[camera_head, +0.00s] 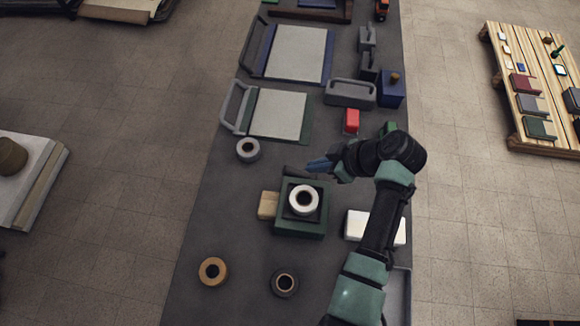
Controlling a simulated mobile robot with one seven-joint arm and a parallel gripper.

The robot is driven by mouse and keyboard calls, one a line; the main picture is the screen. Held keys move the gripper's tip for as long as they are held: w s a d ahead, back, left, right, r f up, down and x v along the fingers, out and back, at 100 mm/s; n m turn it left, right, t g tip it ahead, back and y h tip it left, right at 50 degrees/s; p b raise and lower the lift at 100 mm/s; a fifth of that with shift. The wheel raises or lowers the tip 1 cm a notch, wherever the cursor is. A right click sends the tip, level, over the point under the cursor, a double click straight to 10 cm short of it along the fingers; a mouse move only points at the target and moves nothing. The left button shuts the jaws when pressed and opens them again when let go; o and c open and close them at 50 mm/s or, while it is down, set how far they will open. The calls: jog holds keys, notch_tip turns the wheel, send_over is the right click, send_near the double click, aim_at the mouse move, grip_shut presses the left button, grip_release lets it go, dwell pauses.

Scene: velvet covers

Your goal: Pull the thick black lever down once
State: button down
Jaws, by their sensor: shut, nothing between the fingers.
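A dark green box-shaped device (288,224) stands on the long grey table, with a white ring-shaped roll on its top. A short thick black bar (296,171), which looks like the lever, sticks out at its far edge. It lies about level in the picture. My gripper (317,165) reaches in from the right with its blue fingers shut and empty. The fingertips are just right of and slightly beyond the black bar. I cannot tell whether they touch it.
A wooden block (268,205) sits left of the device and a white block (357,225) right of it. Loose rolls lie nearby: grey (239,150), tan (202,272) and dark (275,286). A red block (351,121) and framed boards (279,114) stand beyond.

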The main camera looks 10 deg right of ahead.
aim_at(290, 170)
jog(key=b+x, duration=0.4)
jog(key=x, duration=0.1)
jog(key=shift+w+a+f, duration=0.1)
jog(key=shift+f, duration=0.3)
jog(key=shift+w+a+f+b, duration=0.35)
jog(key=shift+b, duration=0.2)
